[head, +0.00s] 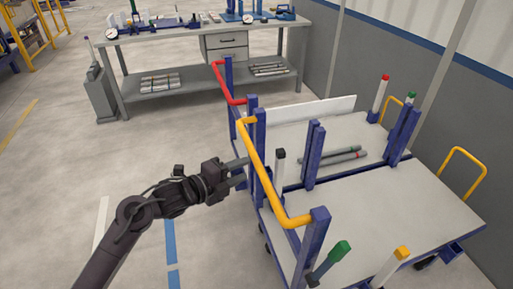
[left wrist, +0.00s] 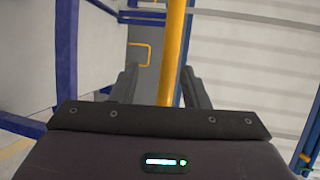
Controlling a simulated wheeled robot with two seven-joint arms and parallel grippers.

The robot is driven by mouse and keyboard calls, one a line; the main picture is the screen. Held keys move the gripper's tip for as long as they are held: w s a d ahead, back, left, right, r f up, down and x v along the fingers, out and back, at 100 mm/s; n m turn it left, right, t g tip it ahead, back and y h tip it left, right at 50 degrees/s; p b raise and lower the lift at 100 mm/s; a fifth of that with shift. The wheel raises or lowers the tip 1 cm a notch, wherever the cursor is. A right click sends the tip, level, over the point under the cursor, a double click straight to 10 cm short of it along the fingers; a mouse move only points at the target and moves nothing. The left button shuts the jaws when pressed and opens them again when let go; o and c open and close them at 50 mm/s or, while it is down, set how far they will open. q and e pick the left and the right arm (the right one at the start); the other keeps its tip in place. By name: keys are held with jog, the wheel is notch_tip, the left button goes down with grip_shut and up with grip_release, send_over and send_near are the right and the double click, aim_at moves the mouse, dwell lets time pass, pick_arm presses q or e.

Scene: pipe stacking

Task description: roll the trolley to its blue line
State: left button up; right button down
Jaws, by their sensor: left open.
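The near trolley (head: 400,215) has a grey deck, blue posts and a yellow push handle (head: 262,172) on its left end. My left gripper (head: 243,170) is open, its fingertips pointing right at the handle, close to its middle. In the left wrist view the yellow bar (left wrist: 174,60) runs between the two open fingers; neither is seen closed on it. In the head view the fingertips appear just short of the bar. A blue line (head: 170,240) lies on the floor left of the trolley, partly behind my left arm. My right gripper is not in view.
A second trolley with a red handle (head: 221,82) stands directly behind. Grey pipes (head: 335,155) lie on a deck, with capped upright posts around. A workbench (head: 165,35) with tools stands at the back. A wall bounds the right. The floor at left is clear, with a white line (head: 100,222).

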pick_arm(q)
jog(key=shift+m, duration=0.3)
jog(key=x, duration=0.2)
jog(key=p+x, duration=0.1)
jog(key=x, duration=0.1)
jog(key=r+x, duration=0.1)
jog(key=x, duration=0.1)
jog(key=shift+s+d+r, duration=0.1)
jog(key=shift+d, duration=0.4)
jog(key=shift+w+d, duration=0.35)
jog(key=shift+d, duration=0.1)
grip_shut()
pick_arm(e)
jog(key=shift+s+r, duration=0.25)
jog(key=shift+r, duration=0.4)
pick_arm(q)
jog(key=shift+f, duration=0.25)
